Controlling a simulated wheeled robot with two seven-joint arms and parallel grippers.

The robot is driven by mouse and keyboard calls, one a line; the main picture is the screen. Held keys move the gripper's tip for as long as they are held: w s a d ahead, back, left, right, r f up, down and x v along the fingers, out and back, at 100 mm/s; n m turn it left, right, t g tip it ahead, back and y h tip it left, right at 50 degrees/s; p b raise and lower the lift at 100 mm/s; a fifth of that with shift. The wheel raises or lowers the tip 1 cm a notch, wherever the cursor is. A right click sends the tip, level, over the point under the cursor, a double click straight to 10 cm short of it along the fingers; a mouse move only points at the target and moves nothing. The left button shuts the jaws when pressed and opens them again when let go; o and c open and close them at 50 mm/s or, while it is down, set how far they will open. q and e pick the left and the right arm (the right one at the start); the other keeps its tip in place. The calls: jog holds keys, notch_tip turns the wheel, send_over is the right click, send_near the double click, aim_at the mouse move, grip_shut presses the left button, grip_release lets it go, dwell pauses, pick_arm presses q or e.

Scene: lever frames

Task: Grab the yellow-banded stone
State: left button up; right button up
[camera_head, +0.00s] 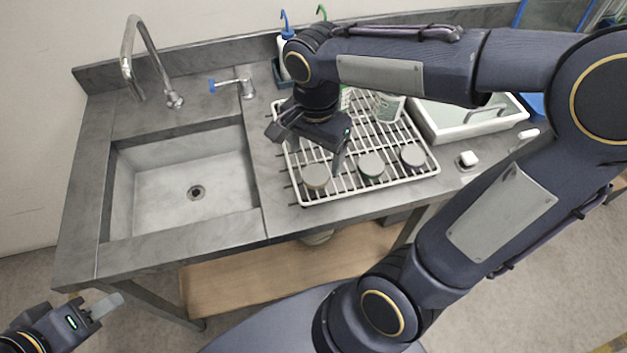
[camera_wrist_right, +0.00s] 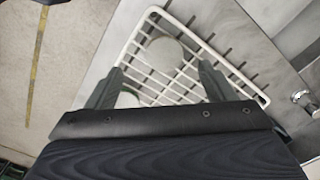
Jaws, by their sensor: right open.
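The yellow-banded stone (camera_head: 316,177) is a round grey disc with a yellowish band on its side. It sits at the front left of the white wire rack (camera_head: 395,184). In the right wrist view its pale round top (camera_wrist_right: 166,52) shows beyond the fingers, and its band cannot be seen. My right gripper (camera_head: 305,148) is open and empty above the rack, just behind and above this stone; its fingers also show in the wrist view (camera_wrist_right: 158,84). My left gripper (camera_head: 98,305) is low at the far left, off the counter; its opening is unclear.
A green-banded stone (camera_head: 371,166) and another round stone (camera_head: 413,156) sit to the right on the rack. Glasses (camera_head: 384,106) stand behind. The sink (camera_head: 185,185) is left, a white tray (camera_head: 437,128) right. The counter's front edge is close to the rack.

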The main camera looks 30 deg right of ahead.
aim_at(314, 176)
jog(key=f, duration=0.5)
jog(key=w+f, duration=0.1)
jog(key=f, duration=0.1)
jog(key=shift+d+f, duration=0.15)
jog(key=shift+f, duration=0.1)
jog(key=c, duration=1.1)
jog(key=shift+r, duration=0.15)
